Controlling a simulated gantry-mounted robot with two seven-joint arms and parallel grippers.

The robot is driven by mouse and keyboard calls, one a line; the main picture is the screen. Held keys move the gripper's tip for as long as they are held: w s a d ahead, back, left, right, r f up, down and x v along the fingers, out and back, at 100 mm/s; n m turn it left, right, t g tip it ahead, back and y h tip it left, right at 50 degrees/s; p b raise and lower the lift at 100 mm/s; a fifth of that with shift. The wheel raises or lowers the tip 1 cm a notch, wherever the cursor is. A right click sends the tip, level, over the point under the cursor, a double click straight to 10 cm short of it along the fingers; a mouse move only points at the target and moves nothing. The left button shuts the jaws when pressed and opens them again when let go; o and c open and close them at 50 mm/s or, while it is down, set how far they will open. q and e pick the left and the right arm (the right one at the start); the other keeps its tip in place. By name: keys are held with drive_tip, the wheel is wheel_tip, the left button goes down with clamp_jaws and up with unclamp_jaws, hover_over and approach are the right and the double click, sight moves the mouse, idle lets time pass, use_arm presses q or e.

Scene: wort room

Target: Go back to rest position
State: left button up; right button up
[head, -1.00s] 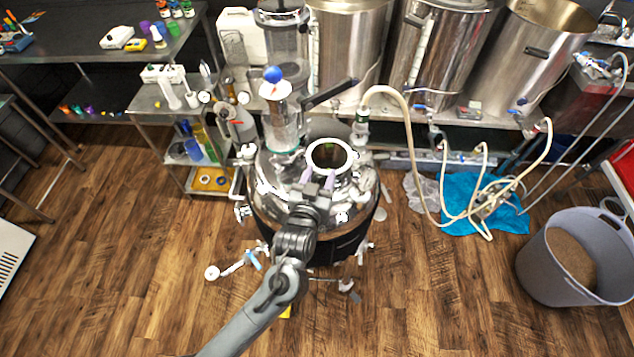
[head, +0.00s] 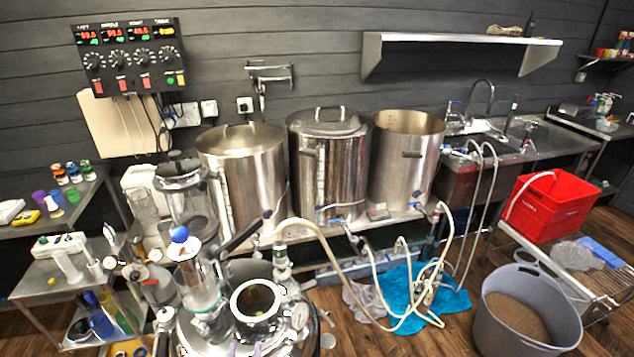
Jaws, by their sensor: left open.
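Only the pale purple fingertips of my left gripper (head: 243,350) show, at the bottom edge of the head view. They stand apart, with nothing visible between them. They are just below the round open port (head: 257,301) on the lid of the steel vessel (head: 190,337). I cannot tell whether they touch the lid. The rest of my left arm is below the picture. My right gripper is not in view.
Three steel kettles (head: 330,165) stand on a bench behind the vessel. Hoses (head: 335,262) run from the vessel area to a blue cloth (head: 418,290) on the floor. A grey grain bucket (head: 525,318) and a red crate (head: 552,205) are at right. A small cart (head: 60,290) stands at left.

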use_arm(q)
drive_tip(key=s+a+f+m+g+h, duration=0.15)
drive_tip(key=s+g, duration=0.25)
drive_tip(key=s, duration=0.4)
drive_tip(key=s+a+f+m+g, duration=0.1)
drive_tip(key=s+f+g, duration=0.2)
drive_tip(key=s, duration=0.5)
drive_tip(key=s+a+f+m+g+h, duration=0.1)
drive_tip(key=s+f+g, duration=0.25)
drive_tip(key=s, duration=0.55)
wheel_tip(320, 180, up, 17)
drive_tip(key=g+p, duration=0.1)
drive_tip(key=p, duration=1.6)
drive_tip(key=shift+r, duration=0.15)
drive_tip(key=shift+d, duration=0.1)
